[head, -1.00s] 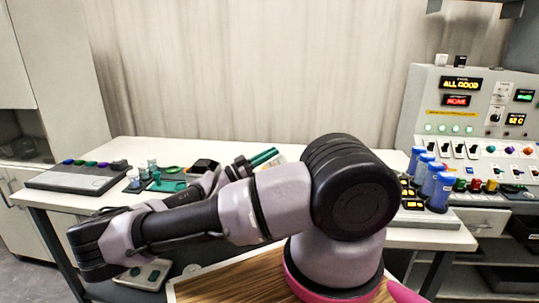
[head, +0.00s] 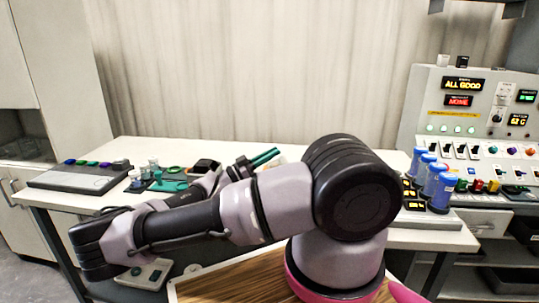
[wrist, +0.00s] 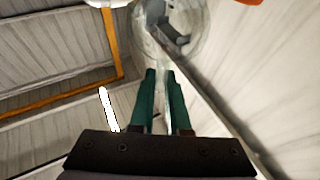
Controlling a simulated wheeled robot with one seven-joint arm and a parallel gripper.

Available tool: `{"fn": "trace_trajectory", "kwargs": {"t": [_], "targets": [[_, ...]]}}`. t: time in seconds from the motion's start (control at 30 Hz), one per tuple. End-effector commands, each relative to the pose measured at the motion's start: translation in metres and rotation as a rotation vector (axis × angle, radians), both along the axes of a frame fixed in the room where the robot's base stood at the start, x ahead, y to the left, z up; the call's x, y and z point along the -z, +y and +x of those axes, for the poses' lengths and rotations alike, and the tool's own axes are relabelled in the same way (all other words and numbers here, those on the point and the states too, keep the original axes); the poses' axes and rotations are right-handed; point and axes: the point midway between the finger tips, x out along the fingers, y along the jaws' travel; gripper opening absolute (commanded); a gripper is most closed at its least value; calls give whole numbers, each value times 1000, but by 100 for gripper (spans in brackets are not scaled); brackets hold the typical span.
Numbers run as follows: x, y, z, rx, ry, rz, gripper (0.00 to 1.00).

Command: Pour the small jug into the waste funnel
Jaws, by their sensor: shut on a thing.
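In the wrist view, my gripper (wrist: 162,75) has two green fingers closed on a thin, clear part of a see-through round vessel (wrist: 200,35), which looks like the small jug. The vessel lies just beyond the fingertips, and its top is cut off by the frame edge. I cannot tell whether it holds liquid. In the head view, the green fingers of my gripper (head: 264,157) show above the back of the table, behind my bent arm. The jug is not clear there. I cannot make out the waste funnel in either view.
The white table (head: 140,150) carries a grey panel with coloured knobs (head: 80,178) and small bottles (head: 153,166) at left. Blue cylinders (head: 438,187) stand at right before a control console (head: 470,115). My arm hides the middle of the table.

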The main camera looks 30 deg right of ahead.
Motion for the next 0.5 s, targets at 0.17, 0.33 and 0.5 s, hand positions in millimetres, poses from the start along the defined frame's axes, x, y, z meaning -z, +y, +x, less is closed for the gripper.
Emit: {"fn": "trace_trajectory", "kwargs": {"t": [0.17,0.33,0.5], "targets": [[0,0,0,0,0,0,0],[0,-2,0,2,-2,17,0],[0,-9,-1,2,-8,91,0]]}}
